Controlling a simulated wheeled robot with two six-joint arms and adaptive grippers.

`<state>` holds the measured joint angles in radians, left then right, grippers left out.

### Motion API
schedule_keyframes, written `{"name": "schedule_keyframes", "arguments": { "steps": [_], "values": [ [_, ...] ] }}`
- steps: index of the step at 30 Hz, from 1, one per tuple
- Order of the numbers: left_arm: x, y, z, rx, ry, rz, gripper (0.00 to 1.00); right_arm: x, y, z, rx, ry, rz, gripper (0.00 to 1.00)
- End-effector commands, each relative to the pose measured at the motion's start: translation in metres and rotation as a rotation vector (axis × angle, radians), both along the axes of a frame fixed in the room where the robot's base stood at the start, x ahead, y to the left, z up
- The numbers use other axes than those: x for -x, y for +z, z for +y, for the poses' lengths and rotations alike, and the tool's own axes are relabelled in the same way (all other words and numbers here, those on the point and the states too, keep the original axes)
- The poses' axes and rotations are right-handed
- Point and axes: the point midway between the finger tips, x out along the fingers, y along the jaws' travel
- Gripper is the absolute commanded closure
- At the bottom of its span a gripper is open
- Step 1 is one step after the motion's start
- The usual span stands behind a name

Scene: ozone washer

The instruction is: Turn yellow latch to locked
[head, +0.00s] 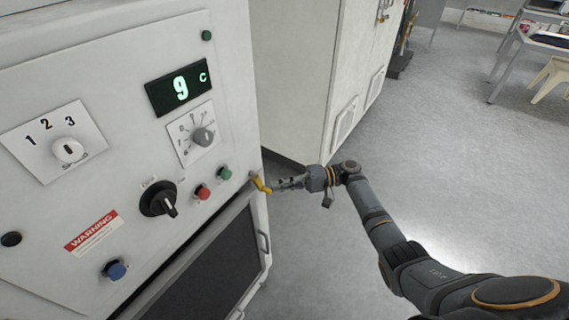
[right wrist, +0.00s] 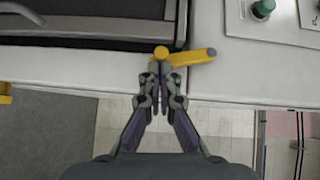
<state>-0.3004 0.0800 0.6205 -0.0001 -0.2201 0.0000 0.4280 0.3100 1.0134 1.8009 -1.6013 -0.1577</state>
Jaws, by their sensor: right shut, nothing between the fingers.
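The yellow latch (head: 261,184) sits on the right edge of the white machine's front, just above the dark door panel. In the right wrist view the latch (right wrist: 190,56) has a round yellow knob and a bar pointing right and slightly up. My right gripper (head: 279,185) reaches in from the right, its fingertips at the latch. In the right wrist view my right gripper (right wrist: 160,68) is shut with its fingers together and nothing between them. The tips are just below the round knob; whether they touch it I cannot tell. My left gripper is not in view.
The white machine panel has a black rotary switch (head: 158,199), a red button (head: 203,192), a green button (head: 225,173) and a blue button (head: 114,270). A dark door (head: 205,268) is below. A white cabinet (head: 295,75) stands behind.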

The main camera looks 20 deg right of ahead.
Motion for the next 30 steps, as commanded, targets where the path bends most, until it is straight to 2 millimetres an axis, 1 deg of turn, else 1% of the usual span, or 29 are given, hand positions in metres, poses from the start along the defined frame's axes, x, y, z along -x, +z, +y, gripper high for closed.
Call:
{"name": "schedule_keyframes", "arguments": {
  "steps": [1, 10, 18, 30],
  "values": [
    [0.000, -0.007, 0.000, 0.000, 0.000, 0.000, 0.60, 0.002, -0.006, 0.002, -0.028, 0.001, 0.023, 1.00],
    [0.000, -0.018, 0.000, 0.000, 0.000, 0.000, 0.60, 0.009, -0.011, 0.011, -0.152, 0.000, 0.119, 1.00],
    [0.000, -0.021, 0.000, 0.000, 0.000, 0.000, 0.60, 0.011, -0.012, 0.015, -0.198, 0.000, 0.153, 1.00],
    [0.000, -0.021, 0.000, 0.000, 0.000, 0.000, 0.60, 0.011, -0.011, 0.015, -0.202, 0.000, 0.158, 1.00]
  ]
}}
